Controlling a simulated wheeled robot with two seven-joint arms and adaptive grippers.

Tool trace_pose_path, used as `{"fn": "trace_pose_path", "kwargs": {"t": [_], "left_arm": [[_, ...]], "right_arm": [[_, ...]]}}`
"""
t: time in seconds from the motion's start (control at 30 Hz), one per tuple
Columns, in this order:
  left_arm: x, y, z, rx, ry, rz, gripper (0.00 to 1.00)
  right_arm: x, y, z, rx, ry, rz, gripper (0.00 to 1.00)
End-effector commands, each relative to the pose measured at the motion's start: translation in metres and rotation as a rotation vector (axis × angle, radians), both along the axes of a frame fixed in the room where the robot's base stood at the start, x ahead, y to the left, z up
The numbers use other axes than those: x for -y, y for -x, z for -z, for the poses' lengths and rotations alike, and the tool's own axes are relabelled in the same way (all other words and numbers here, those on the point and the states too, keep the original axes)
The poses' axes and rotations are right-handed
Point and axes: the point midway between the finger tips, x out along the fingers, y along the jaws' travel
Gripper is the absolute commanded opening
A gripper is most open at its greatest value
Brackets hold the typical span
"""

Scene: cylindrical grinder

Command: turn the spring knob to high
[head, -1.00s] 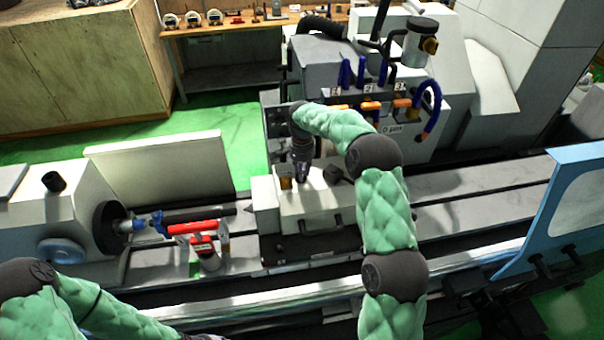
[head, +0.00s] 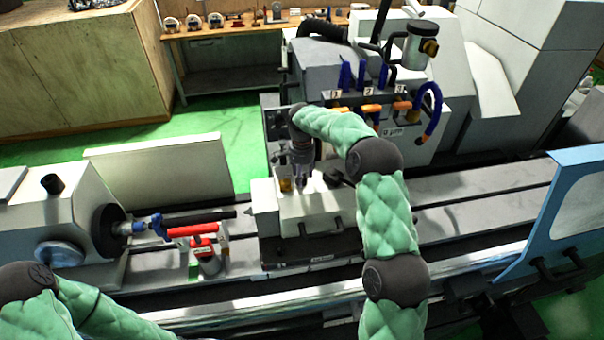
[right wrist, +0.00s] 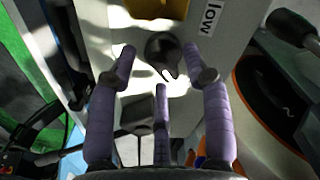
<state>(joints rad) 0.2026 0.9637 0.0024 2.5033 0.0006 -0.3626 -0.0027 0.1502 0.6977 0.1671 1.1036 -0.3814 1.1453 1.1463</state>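The spring knob, a small dark round knob with a pointed notch (right wrist: 163,52), is on a pale surface in the right wrist view. A white label reading "low" (right wrist: 207,17) is to its upper right. My right gripper (right wrist: 160,62) has purple fingers spread apart, two on either side of the knob and one below it in the picture. I cannot tell whether they touch it. In the head view the right gripper (head: 302,182) points down over the white block housing (head: 315,212), where I cannot make out the knob. My left gripper is out of view.
A yellow part (right wrist: 158,7) sits close above the knob in the right wrist view. A black-ended lever (right wrist: 288,24) is at upper right. Left of the housing stand a red part (head: 195,229) and a dark wheel (head: 108,231) on the grey headstock.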

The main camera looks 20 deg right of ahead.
Motion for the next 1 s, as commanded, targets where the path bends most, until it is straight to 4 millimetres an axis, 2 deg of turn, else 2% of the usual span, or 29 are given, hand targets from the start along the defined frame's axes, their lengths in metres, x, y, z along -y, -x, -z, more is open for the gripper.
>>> {"fn": "trace_pose_path", "kwargs": {"t": [0.17, 0.27, 0.37, 0.7, 0.83, 1.0], "left_arm": [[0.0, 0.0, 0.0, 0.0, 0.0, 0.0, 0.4], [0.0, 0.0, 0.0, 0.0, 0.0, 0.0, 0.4], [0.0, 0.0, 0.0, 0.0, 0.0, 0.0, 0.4], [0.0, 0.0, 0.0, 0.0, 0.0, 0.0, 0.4], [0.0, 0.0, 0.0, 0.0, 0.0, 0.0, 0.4], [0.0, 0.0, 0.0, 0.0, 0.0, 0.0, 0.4]], "right_arm": [[0.0, 0.0, -0.001, -0.001, 0.0, -0.001, 0.49], [0.0, 0.0, -0.008, 0.001, 0.0, -0.001, 0.49], [0.0, 0.0, -0.022, 0.002, 0.0, -0.001, 0.49], [0.0, -0.001, -0.088, 0.002, -0.001, -0.001, 0.49], [0.0, -0.001, -0.106, 0.001, 0.0, 0.0, 0.49], [0.0, 0.0, -0.118, 0.0, 0.0, -0.001, 0.49]]}}
